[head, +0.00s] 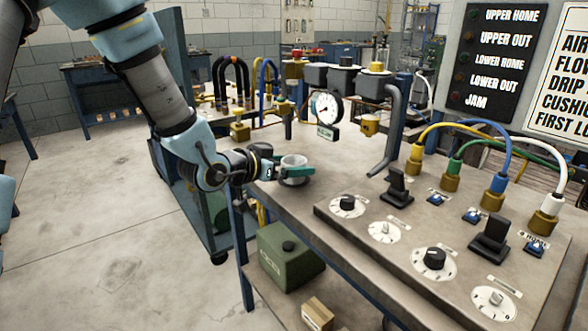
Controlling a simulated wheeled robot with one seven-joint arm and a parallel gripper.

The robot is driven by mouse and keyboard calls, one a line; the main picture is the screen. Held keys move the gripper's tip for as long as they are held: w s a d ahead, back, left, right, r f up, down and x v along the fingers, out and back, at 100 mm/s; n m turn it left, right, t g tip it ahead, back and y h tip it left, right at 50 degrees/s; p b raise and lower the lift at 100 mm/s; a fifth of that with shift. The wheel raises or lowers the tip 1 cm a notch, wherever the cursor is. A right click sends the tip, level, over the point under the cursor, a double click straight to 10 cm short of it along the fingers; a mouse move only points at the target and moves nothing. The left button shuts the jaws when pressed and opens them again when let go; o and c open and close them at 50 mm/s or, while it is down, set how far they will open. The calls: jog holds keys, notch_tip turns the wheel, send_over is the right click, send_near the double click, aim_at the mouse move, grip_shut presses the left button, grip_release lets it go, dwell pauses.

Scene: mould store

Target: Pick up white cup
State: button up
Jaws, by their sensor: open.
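A white cup (293,162) stands upright on the near left part of the workbench, close to its left edge. My gripper (296,172) reaches in from the left at the cup's height. A green finger shows on the cup's right side and another dark green part shows at its left, so the fingers appear to be around the cup. The jaws are open. Whether a finger touches the cup cannot be told. The cup's lower front is partly hidden by the gripper.
The workbench (330,178) holds a control panel (380,250) with knobs, switches and cables at the right. A pressure gauge (325,106) and pipes stand behind the cup. Open floor (110,220) lies left.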

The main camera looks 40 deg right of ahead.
jog(key=shift+x, duration=0.75)
jog(key=shift+c, duration=0.2)
jog(key=c, duration=1.3)
